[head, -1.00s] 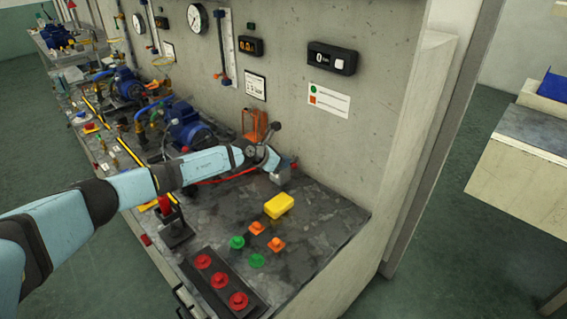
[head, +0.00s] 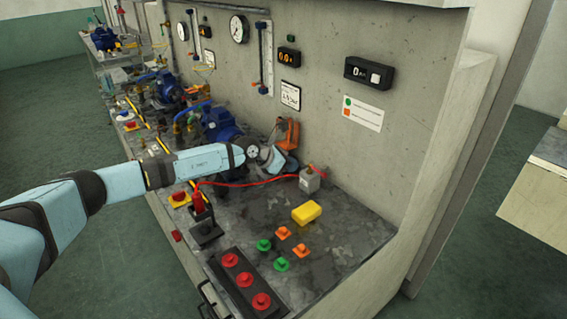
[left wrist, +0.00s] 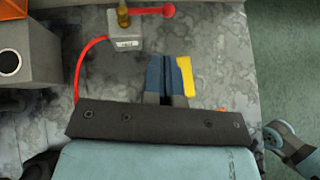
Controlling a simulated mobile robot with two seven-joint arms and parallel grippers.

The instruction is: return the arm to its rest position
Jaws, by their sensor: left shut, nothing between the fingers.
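My left arm reaches in from the left in the head view. Its wrist and gripper (head: 283,163) are over the bench, near the wall and left of the small grey box (head: 309,180). The fingers are hard to make out there. In the left wrist view, the left gripper (left wrist: 166,75) has its two dark blue fingers together, with nothing between them. A yellow block (left wrist: 187,76) shows right beside the fingers in that view, and it also lies on the bench in the head view (head: 306,212). My right gripper is not in view.
A red cable (head: 240,184) runs from the grey box to a red plug on a black stand (head: 205,228). Green (head: 264,245) and orange (head: 284,233) buttons, a panel of red buttons (head: 245,282), and blue pumps (head: 218,122) occupy the bench. An orange part (head: 288,132) stands by the wall.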

